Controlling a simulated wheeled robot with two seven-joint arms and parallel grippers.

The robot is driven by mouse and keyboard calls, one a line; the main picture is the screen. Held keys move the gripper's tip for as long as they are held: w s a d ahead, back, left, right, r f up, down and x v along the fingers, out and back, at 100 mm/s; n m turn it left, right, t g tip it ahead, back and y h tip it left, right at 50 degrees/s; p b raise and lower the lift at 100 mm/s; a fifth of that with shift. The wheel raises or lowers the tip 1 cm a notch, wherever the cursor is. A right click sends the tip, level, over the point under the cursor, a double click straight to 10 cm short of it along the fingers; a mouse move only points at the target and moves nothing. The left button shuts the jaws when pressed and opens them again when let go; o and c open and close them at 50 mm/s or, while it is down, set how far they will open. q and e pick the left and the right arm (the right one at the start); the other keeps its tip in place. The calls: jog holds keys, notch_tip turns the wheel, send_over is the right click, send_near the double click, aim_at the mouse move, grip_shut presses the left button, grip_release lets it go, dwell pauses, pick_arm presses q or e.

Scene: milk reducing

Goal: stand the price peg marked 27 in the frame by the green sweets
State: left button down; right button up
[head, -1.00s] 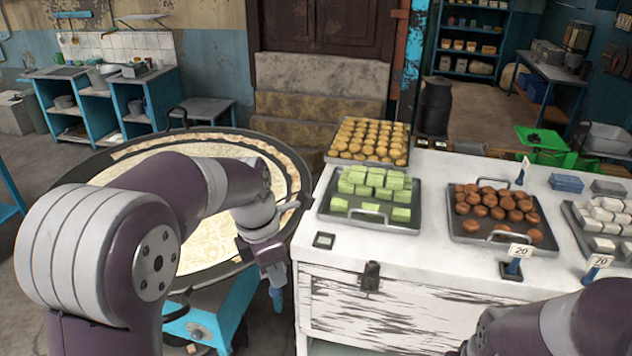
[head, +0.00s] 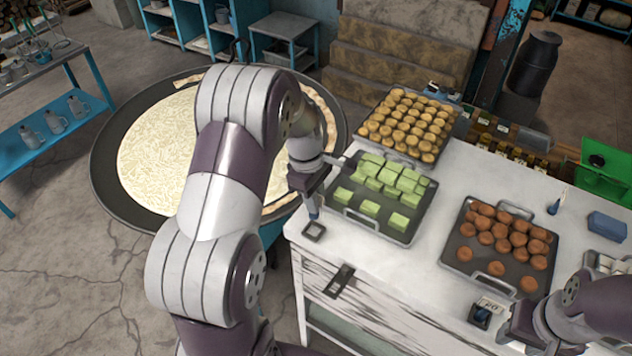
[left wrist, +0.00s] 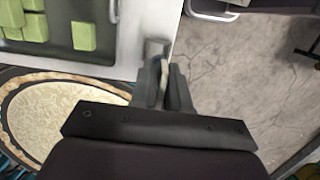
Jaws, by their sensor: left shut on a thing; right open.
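The peg's number cannot be read. In the left wrist view the fingers (left wrist: 165,90) close on a thin pale piece, seen blurred. The green sweets (head: 375,208) lie as blocks on a dark tray (head: 409,234) right of the frame. They also show in the left wrist view (left wrist: 85,36). My right gripper (head: 515,322) is open at lower right, mostly hidden by its own arm.
A peg marked 20 (head: 481,315) stands in front of the brown sweets (head: 500,240). Another peg (head: 553,208) stands behind their tray. Yellow sweets (head: 408,125) fill a tray at the back. A large round pan (head: 105,180) lies left of the table. Bare tabletop (head: 400,268) lies in front of the trays.

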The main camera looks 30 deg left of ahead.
aim_at(315, 217)
pick_arm(q)
jog(key=shift+s+f+b, duration=0.1)
jog(key=shift+f+b, duration=0.4)
jog(key=shift+f, duration=0.05)
notch_tip(315, 217, down, 4)
jog(key=b, duration=0.3)
jog(key=shift+a+r, duration=0.1)
jog(key=shift+r, duration=0.05)
jog(key=shift+f+b, duration=0.65)
jog(key=shift+f, duration=0.3)
jog(key=shift+f, duration=0.15)
jog(key=c, duration=1)
grip_release()
jog(key=shift+c, duration=0.2)
